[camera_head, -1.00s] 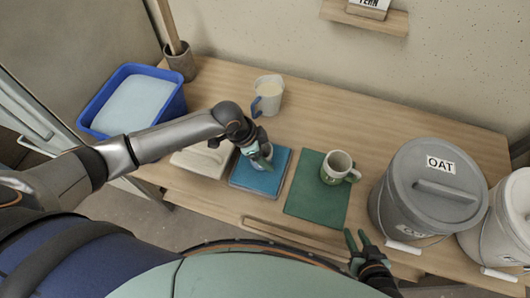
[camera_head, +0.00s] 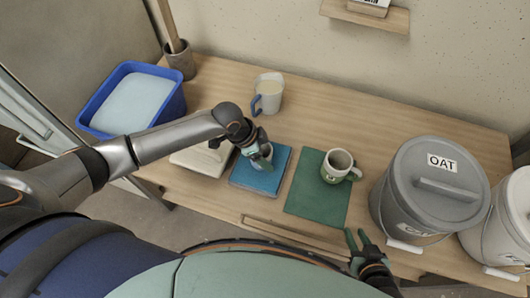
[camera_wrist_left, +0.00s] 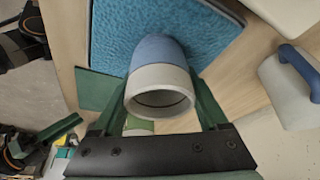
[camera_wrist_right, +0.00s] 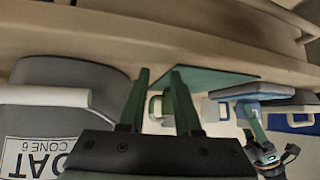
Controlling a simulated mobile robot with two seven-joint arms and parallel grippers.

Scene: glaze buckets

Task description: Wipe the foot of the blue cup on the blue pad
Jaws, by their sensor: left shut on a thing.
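The blue cup (camera_wrist_left: 160,72), blue at its lower part and pale grey at its rim, is held between the fingers of my left gripper (camera_head: 258,155). In the left wrist view its open mouth faces the camera and its foot points toward the blue pad (camera_wrist_left: 110,35). The blue pad (camera_head: 258,181) lies on the table under my left gripper. The foot is hidden, so I cannot tell if it touches the pad. My right gripper (camera_head: 360,238) is open and empty by the table's front edge, and its spread fingers show in the right wrist view (camera_wrist_right: 160,95).
A green pad (camera_head: 315,203) bears a green-and-white mug (camera_head: 337,167). A pitcher with a blue handle (camera_head: 269,90) stands behind. A pale block (camera_head: 200,160) and a blue tub (camera_head: 105,123) are left. A grey OAT bucket (camera_head: 405,205) stands right.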

